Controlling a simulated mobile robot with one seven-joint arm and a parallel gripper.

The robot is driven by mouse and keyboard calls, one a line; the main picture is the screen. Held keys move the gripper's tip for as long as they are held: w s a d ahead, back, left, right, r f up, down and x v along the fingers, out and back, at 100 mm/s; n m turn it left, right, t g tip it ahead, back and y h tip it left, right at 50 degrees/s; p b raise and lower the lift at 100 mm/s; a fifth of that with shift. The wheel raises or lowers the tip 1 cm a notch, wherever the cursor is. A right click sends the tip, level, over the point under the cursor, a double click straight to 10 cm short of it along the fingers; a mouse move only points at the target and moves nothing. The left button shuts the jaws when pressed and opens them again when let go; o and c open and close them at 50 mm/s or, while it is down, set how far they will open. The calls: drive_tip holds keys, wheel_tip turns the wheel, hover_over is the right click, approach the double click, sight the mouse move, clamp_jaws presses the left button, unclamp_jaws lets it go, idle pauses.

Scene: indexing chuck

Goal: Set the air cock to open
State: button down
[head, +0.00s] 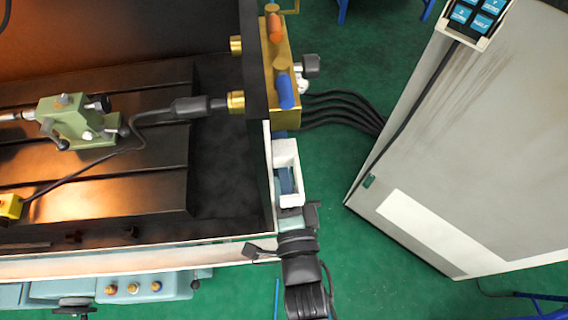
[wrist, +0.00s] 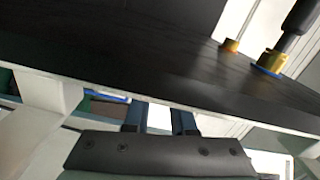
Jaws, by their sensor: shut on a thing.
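A brass valve block (head: 290,50) is mounted on the outer side of the machine's right wall. It carries an orange lever (head: 275,27) and a blue lever (head: 286,92); which one is the air cock is not marked. My gripper (head: 281,133) reaches up from below to the block's lower end, beside the wall. In the wrist view its two dark blue fingers (wrist: 158,112) stand a little apart and their tips meet the pale wall edge. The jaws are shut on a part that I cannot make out. Both levers show above the fingers in the head view.
The dark machine wall (wrist: 150,60) stands close to my fingers. Two brass fittings (wrist: 231,45) sit on it, one with a black plug (head: 190,107). Several black hoses (head: 345,108) run right to a grey cabinet (head: 470,150). Green floor lies between.

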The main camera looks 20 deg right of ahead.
drive_tip(key=shift+n+y, duration=0.3)
drive_tip(key=shift+y, duration=0.1)
drive_tip(key=w+d+n+g+y+b, duration=0.1)
drive_tip(key=d+n+g+y+b, duration=0.2)
drive_tip(key=n+g+y, duration=0.3)
drive_tip(key=w+d+n+g+y+b, duration=0.2)
drive_tip(key=n+g+y, duration=0.4)
drive_tip(key=n+y, duration=0.4)
drive_tip(key=d+y+b, duration=0.1)
drive_tip(key=y+b, duration=0.1)
drive_tip(key=y, duration=0.3)
drive_tip(key=shift+w+f+n+b, duration=0.15)
drive_tip(key=shift+w+n+b, duration=0.1)
drive_tip(key=shift+n+b, duration=0.15)
drive_tip(key=shift+d+g, duration=0.1)
drive_tip(key=shift+g, duration=0.3)
drive_tip(key=c, duration=1)
unclamp_jaws()
